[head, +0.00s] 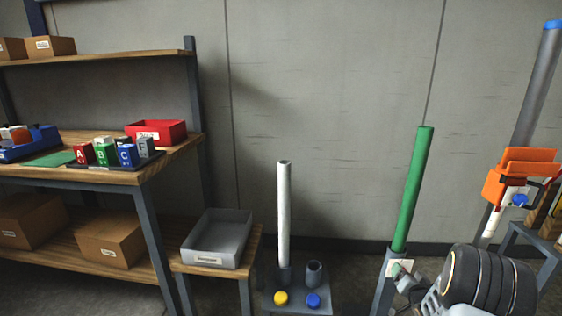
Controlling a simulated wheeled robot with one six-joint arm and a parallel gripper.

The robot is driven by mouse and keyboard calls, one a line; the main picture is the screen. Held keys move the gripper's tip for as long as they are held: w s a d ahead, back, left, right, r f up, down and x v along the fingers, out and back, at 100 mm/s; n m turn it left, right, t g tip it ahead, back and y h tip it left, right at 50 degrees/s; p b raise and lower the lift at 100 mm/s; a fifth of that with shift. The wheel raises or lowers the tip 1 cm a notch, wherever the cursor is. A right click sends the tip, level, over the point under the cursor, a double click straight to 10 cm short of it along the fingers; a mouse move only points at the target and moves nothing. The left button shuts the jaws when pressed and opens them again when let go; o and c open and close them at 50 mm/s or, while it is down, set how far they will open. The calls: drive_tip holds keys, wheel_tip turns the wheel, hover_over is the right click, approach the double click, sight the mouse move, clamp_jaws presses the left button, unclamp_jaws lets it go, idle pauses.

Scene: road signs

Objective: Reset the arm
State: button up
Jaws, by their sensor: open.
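My gripper (406,279) shows small at the lower right, beside a light plate (397,266) on a grey post. My black and grey arm covers much of it. Its jaws are open and I see nothing held between them. I cannot tell whether its tip touches the plate or only overlaps it in this view.
A green pole (413,190) rises from the grey post. A white pole (284,215) stands left of it, behind yellow and blue knobs. An orange clamp (522,180) sits at the right on a grey pole. A grey tray (217,239) and wooden shelves (85,177) are left.

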drive_tip(key=s+a+r+n+g+p, duration=0.25)
drive_tip(key=a+r+p, duration=0.45)
drive_tip(key=r, duration=0.6)
drive_tip(key=s+a+r+n+g+p, duration=0.1)
drive_tip(key=s+a+r+g+p, duration=0.35)
drive_tip(key=r, duration=0.95)
drive_tip(key=s+a+r+n+g+y+p, duration=0.3)
drive_tip(key=s+a+r+p, duration=0.9)
drive_tip(key=s, duration=0.4)
drive_tip(key=shift+s+a+r+g+p, duration=0.35)
drive_tip(key=shift+a+r+g, duration=0.4)
drive_tip(key=shift+a, duration=0.45)
